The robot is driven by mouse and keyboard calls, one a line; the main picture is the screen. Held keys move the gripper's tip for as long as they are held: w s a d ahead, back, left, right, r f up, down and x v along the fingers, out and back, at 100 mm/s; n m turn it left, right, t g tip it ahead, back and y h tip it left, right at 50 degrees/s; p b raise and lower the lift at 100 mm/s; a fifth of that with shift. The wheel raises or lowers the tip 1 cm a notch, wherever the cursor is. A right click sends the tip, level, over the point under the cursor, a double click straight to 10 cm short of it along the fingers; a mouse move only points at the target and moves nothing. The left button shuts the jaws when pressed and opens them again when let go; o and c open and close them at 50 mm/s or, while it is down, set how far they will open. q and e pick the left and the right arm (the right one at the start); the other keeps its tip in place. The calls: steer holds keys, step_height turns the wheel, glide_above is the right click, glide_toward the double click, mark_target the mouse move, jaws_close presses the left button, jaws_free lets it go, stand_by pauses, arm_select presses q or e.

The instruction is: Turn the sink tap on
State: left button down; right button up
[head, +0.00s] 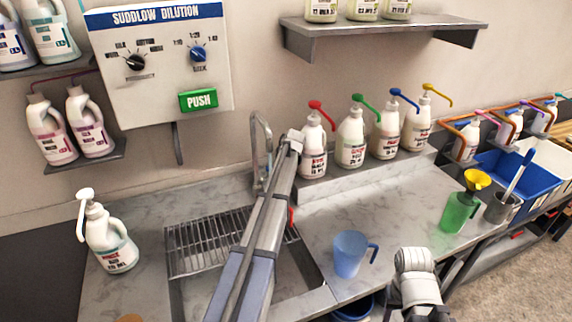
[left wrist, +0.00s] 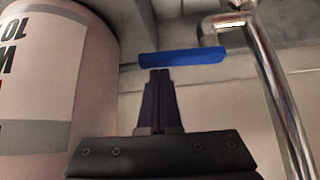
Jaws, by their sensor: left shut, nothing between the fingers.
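The chrome tap (head: 257,140) stands at the back of the sink (head: 190,290), partly hidden by my left arm in the head view. In the left wrist view its curved metal pipe (left wrist: 283,95) runs down the right side, and its blue lever (left wrist: 183,58) points left. My left gripper (left wrist: 159,74) is shut and empty, with its fingertips just below the lever; I cannot tell whether they touch it. In the head view the left gripper (head: 294,138) is beside the tap, its fingers hardly visible. My right gripper's fingers are not visible; only part of that arm shows at the bottom.
A white pump bottle with a red nozzle (head: 313,150) stands close right of my left gripper, in a row of bottles. A blue jug (head: 350,254) sits on the counter right of the sink. A dilution panel (head: 160,65) hangs above. A wire rack (head: 205,243) spans the sink.

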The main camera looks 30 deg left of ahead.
arm_select(q)
steer(key=shift+w+a+f, duration=0.2)
steer(key=shift+w+f, duration=0.05)
steer(key=shift+f, duration=0.15)
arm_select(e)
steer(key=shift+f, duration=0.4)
arm_select(q)
steer(key=shift+s+d, duration=0.6)
steer(key=shift+s, duration=0.15)
steer(key=shift+w, duration=0.1)
steer(key=shift+r, duration=0.1)
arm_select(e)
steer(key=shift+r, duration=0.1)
arm_select(q)
steer(key=s+a+p+v, duration=0.1)
steer(key=p+v, duration=0.6)
steer(key=v, duration=0.2)
steer(key=shift+s+r+p, duration=0.2)
steer(key=shift+r+p, duration=0.1)
steer(key=shift+r, duration=0.05)
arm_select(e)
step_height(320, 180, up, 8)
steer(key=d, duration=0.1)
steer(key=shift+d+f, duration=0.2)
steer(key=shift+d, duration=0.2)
